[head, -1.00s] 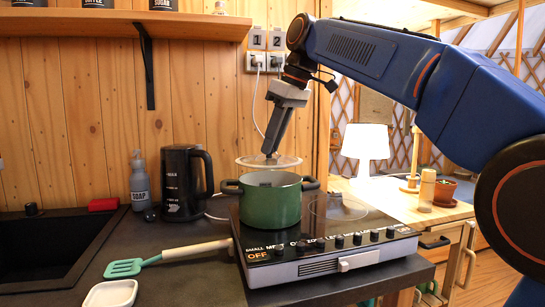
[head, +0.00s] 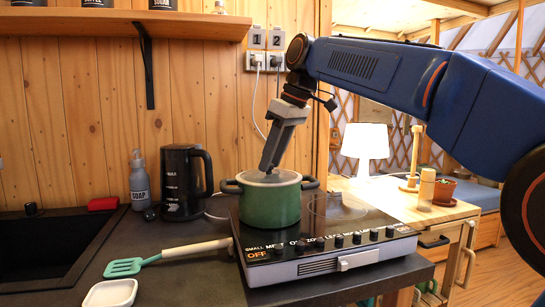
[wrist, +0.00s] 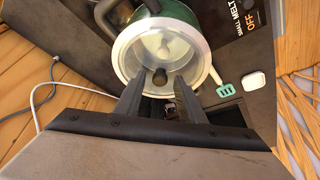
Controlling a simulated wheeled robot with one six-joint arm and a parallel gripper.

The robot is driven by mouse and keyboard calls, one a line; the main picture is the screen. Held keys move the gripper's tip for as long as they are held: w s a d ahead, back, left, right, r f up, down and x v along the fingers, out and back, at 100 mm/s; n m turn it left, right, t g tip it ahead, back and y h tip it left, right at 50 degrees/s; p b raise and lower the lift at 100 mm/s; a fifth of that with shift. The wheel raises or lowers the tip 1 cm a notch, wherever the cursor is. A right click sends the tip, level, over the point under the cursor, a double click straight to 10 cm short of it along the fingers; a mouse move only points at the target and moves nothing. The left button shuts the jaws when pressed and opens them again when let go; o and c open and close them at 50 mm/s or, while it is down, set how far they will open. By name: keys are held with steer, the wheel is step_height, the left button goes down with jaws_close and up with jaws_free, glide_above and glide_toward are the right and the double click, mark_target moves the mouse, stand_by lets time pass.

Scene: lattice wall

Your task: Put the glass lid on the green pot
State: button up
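The green pot (head: 270,207) stands upright on the left part of the cooktop. The glass lid (head: 284,178) lies level across the top of the pot, its pale rim along the pot's rim. My gripper (head: 267,170) points down at the lid from above. In the wrist view my gripper's fingers (wrist: 159,90) are apart, with clear space on both sides of the knob.
The cooktop (head: 340,240) has a bare burner right of the pot. A black kettle (head: 182,185) stands close on the left. A green spatula (head: 124,267) and white dish (head: 110,294) lie in front. The shelf (head: 100,22) overhangs at upper left.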

steer(key=shift+r, duration=0.15)
steer(key=shift+r, duration=0.25)
steer(key=v, duration=1.2)
